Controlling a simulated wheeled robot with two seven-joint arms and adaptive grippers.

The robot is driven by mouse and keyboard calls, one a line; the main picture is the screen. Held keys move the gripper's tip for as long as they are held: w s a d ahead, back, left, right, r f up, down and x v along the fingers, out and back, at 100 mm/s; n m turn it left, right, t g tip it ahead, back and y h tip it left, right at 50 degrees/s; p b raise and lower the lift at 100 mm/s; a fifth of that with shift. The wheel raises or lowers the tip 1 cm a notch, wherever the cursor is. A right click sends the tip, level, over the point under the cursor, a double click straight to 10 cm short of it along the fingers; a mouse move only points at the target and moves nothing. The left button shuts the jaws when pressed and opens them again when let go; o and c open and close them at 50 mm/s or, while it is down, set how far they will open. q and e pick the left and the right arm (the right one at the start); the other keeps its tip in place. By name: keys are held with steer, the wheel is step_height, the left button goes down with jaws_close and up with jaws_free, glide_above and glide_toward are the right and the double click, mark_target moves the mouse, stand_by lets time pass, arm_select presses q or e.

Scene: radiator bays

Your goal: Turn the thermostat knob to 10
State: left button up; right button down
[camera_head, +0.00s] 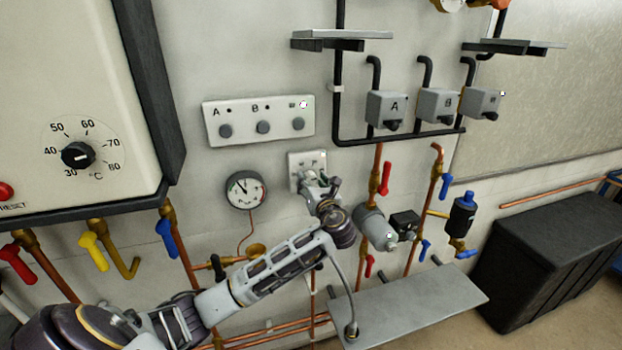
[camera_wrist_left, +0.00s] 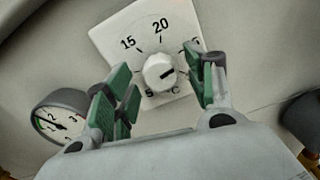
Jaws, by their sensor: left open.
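The thermostat is a white square dial plate (camera_wrist_left: 118,32) on the wall with a round white knob (camera_wrist_left: 160,71) at its middle. In the left wrist view the numbers 15, 20 and 5 are readable; the 10 is hidden behind the left finger. The dark mark on the knob points right and slightly up, towards the right finger. My left gripper (camera_wrist_left: 166,75) is open, with one green-padded finger on each side of the knob and visible gaps between. In the head view the left gripper (camera_head: 318,182) covers much of the thermostat plate (camera_head: 294,161). The right gripper is not seen.
A pressure gauge (camera_head: 245,191) is left of the thermostat, and a panel with several buttons (camera_head: 258,118) is above it. A grey pump body (camera_head: 372,226) and red-handled valve (camera_head: 386,178) stand close on the right. A grey shelf (camera_head: 420,303) juts out below.

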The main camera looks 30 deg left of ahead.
arm_select(q)
steer(key=shift+x, duration=0.8)
steer(key=c, duration=1.1)
